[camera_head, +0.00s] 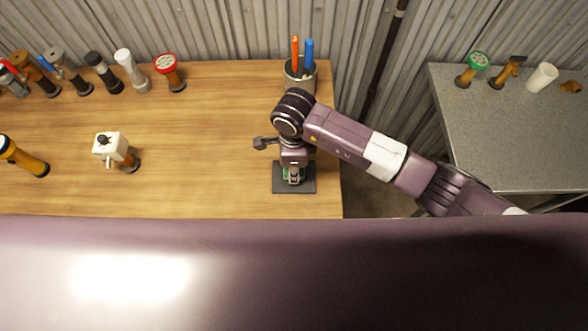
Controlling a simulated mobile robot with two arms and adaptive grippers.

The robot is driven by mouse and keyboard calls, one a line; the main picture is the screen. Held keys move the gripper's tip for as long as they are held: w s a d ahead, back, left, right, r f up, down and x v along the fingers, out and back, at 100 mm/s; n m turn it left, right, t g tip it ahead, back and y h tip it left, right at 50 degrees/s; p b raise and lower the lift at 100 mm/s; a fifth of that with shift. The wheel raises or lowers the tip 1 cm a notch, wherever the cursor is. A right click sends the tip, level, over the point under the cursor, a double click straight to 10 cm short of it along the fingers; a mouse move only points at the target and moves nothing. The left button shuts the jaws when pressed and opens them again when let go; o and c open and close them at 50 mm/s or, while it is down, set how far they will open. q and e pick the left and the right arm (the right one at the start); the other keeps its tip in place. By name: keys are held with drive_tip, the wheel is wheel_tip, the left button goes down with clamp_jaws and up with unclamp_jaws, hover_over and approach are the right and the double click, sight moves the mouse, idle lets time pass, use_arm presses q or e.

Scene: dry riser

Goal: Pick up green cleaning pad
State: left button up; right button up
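A small green patch, which looks like the green cleaning pad (286,175), shows at the right end of the wooden table. It lies over a dark square mat (308,184), and most of it is hidden by my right gripper. My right gripper (294,179) points down directly over the green patch and the mat. Its fingertips are small and partly covered by the wrist, so I cannot tell whether they are open or closed on the pad. My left gripper is not in view.
The wooden table (215,130) is clear in the middle. A grey cup (300,83) with orange and blue tools stands behind my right wrist. A grey table (500,140) is right.

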wheel_tip(320, 180, up, 19)
drive_tip(key=b, duration=0.3)
drive_tip(key=shift+r, duration=0.15)
